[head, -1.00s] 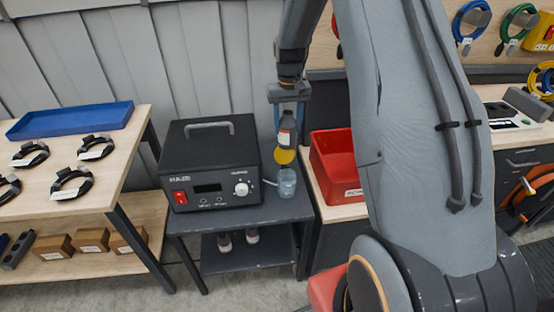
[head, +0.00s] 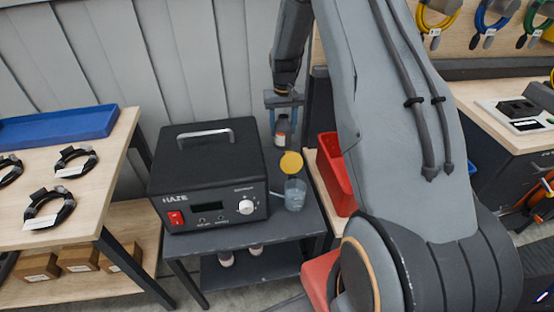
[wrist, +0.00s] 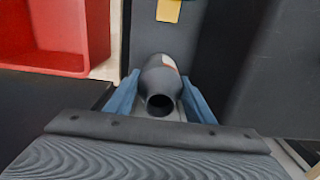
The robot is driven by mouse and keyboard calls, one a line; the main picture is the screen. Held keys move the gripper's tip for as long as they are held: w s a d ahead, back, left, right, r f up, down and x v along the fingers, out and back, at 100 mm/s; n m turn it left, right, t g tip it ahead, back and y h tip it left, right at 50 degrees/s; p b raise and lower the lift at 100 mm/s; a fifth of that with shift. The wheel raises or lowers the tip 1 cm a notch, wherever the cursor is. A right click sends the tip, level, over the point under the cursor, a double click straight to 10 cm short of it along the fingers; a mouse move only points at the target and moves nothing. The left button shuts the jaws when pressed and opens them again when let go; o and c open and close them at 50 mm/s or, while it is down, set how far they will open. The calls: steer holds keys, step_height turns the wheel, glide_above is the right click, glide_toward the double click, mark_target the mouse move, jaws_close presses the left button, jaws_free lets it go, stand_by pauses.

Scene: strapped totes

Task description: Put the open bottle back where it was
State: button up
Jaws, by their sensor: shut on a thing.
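The dark bottle (head: 281,131) with a white and orange label hangs upright from my gripper (head: 283,104), above the back right of the dark cart. In the wrist view its open mouth faces the camera, and my gripper (wrist: 160,100) has its blue fingers shut on both sides of the bottle (wrist: 161,75). A clear cup-like tank (head: 295,195) stands beside the haze machine (head: 208,182). A round yellow piece (head: 291,163) shows at the tank's top, below and apart from the bottle. The bottle's far side is hidden.
Two pale-capped bottles (head: 255,249) (head: 226,257) stand on the cart's lower shelf (head: 275,265), partly hidden by its top. A red bin (head: 335,170) is close on the right. A table with a blue tray (head: 60,127) and cable coils stands left.

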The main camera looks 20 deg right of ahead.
mark_target(282, 148)
steer(key=f, duration=0.1)
steer(key=f+p, duration=0.1)
steer(key=f, duration=0.3)
steer(key=shift+w+f, duration=0.25)
steer(key=shift+w, duration=0.15)
steer(key=shift+f+p, duration=0.95)
steer(key=shift+f, duration=1.7)
steer(key=shift+f, duration=0.1)
steer(key=shift+f, duration=0.1)
steer(key=o, duration=1.2)
steer(key=shift+o, duration=0.2)
step_height(282, 148, up, 12)
steer(key=b, duration=0.3)
steer(key=shift+r+b, duration=0.2)
steer(key=shift+b, duration=0.1)
